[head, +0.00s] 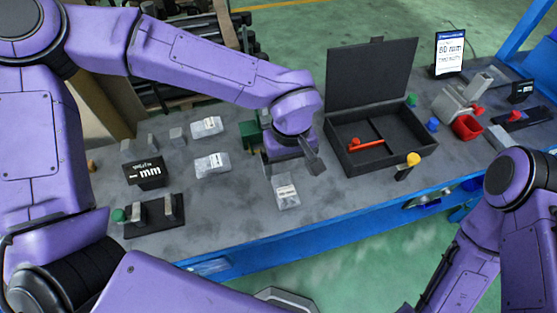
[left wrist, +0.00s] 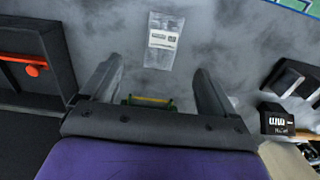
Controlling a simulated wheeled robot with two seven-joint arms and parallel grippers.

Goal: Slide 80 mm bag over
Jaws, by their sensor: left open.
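Several clear bags with white labels lie flat on the grey bench: a back bag (head: 206,127), a middle bag (head: 211,163) and a front bag (head: 287,194). Their label sizes are too small to read, so I cannot tell which is the 80 mm one. My left gripper (head: 291,166) is open above the bench, just behind the front bag. In the left wrist view, its fingers (left wrist: 155,85) are spread and empty, with the front bag (left wrist: 162,42) past the fingertips. My right gripper is out of view.
An open black case (head: 360,158) with a red tool (head: 366,144) stands right of my left gripper. A tablet (head: 450,52) reading 80 mm stands at the back right. A black mm sign (head: 148,174) and small stand (head: 150,218) are at left. A yellow-topped post (head: 409,164) is near the front edge.

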